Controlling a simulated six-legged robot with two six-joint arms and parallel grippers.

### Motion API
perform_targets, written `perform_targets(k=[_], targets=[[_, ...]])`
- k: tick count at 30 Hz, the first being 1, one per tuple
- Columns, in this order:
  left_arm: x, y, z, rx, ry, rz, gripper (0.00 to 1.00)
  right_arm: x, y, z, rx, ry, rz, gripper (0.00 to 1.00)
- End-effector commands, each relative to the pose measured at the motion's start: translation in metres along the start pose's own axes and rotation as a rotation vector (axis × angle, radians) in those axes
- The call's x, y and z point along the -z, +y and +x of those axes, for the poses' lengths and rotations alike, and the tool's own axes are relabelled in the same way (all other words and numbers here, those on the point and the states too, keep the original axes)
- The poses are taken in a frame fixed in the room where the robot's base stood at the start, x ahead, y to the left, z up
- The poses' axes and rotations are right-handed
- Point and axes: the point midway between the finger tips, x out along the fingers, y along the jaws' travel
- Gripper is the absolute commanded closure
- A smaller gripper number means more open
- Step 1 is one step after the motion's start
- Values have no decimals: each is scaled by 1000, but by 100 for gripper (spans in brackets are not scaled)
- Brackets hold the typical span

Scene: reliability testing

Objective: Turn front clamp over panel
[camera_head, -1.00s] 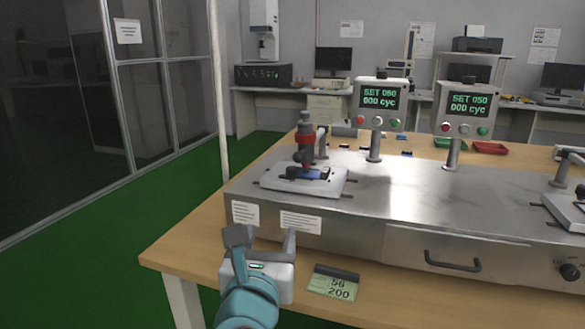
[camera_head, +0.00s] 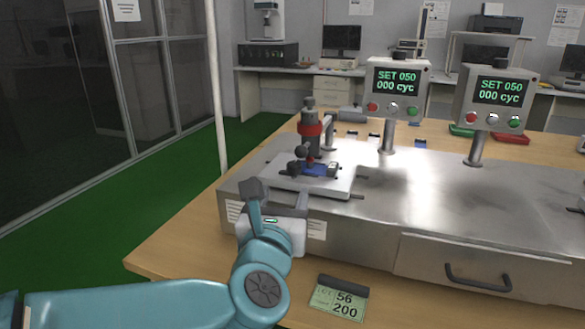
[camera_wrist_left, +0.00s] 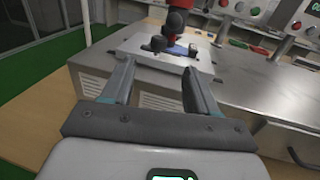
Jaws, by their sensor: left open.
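A test fixture plate (camera_head: 284,184) sits on the left end of the metal bench unit. On it lies a small blue panel (camera_head: 320,170), with dark clamp knobs (camera_head: 294,167) beside it, under a red and grey press head (camera_head: 311,128). In the left wrist view, the plate (camera_wrist_left: 122,56) lies beyond the fingers, with a dark clamp knob (camera_wrist_left: 157,43) and part of the blue panel (camera_wrist_left: 179,50). Which clamp is the front one is hard to tell. My left gripper (camera_head: 279,196) is open and empty, in front of the plate and apart from it. My right gripper is out of view.
A counter card (camera_head: 338,298) lies on the wooden table edge. Red (camera_head: 510,138) and green trays sit at the back.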

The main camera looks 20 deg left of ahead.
Motion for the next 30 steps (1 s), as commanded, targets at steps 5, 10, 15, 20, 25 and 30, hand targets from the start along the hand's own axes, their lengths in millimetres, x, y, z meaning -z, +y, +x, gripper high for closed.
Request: perform_targets(k=[5,10,15,20,25,30], targets=[[1,1,45,-3,2,1,41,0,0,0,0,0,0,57],[1,1,82,-2,2,0,41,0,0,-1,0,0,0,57],[1,1,108,0,2,0,41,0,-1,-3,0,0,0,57],[0,1,119,0,1,-1,41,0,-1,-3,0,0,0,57],[1,1,121,1,1,0,41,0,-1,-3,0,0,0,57],[1,1,120,1,1,-1,67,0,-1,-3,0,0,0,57]])
